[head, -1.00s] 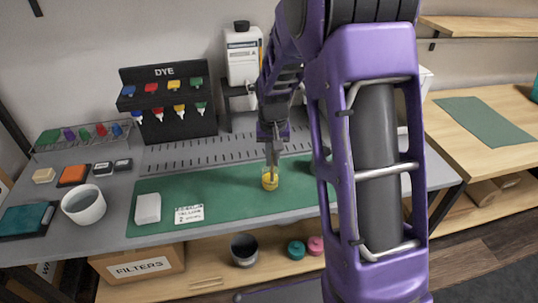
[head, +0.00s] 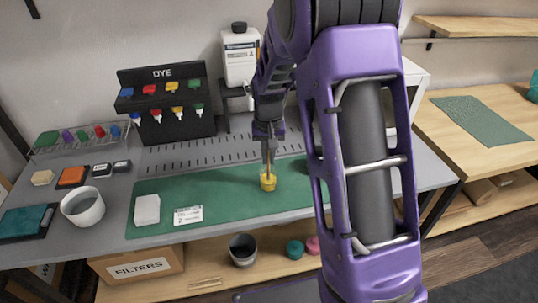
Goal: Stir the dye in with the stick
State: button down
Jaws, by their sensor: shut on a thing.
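A small cup of yellow liquid (head: 268,183) stands on the green mat (head: 232,187) on the grey bench. My gripper (head: 268,148) is directly above the cup, pointing down, and is shut on a thin stick (head: 269,165). The stick's lower end reaches into the cup; its tip is hidden in the yellow. The dye rack (head: 165,105), a black stand marked DYE, holds several coloured bottles at the back left.
A white block (head: 147,209) and a printed card (head: 188,215) lie on the mat left of the cup. A white tub (head: 83,207) stands farther left. A large white bottle (head: 240,55) is behind. My arm hides the mat's right part.

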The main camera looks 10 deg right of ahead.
jog(key=shift+r, duration=0.1)
jog(key=shift+r+p, duration=2.7)
jog(key=shift+r, duration=1.05)
notch_tip(320, 180, up, 3)
jog(key=shift+r+p, duration=0.1)
jog(key=shift+p, duration=1.05)
jog(key=shift+r, duration=0.9)
